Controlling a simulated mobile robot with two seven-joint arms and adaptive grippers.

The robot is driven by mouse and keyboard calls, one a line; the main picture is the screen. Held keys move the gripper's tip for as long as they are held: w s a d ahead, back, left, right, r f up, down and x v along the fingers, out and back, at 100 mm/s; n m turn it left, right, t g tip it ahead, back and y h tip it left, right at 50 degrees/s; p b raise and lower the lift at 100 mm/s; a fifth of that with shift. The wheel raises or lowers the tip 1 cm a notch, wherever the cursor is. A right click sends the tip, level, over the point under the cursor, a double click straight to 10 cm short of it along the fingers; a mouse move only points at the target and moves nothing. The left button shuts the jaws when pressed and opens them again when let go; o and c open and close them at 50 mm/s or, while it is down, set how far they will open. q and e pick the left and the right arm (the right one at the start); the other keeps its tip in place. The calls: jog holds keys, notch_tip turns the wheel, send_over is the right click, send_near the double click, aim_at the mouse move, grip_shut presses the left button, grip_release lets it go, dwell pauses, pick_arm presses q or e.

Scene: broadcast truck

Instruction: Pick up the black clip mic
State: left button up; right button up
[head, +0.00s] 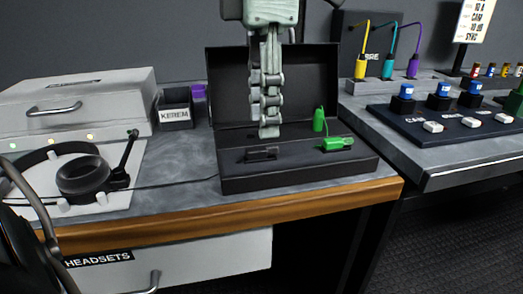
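A small black clip mic (262,154) lies in the left part of an open black case (300,178) on the desk. A green clip mic (338,144) lies to its right in the same case. My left gripper (268,132) hangs down from above, its fingertips just over and behind the black clip mic in the picture, with no visible contact. I see its fingers nearly edge-on, one overlapping the other, so the gap between them is hidden. Nothing shows in its grip. My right gripper is not in view.
The case's raised lid (222,90) stands behind the gripper. A green upright piece (319,120) stands at the case's back right. Left are headphones (85,178), a grey box (110,97) and a bin labelled KEREM (175,114). A control panel (455,124) is right.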

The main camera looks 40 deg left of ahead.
aim_at(263, 148)
pick_arm(q)
notch_tip(263, 148, down, 5)
jog(key=shift+w+a+r, duration=0.1)
grip_shut()
dwell(0.3)
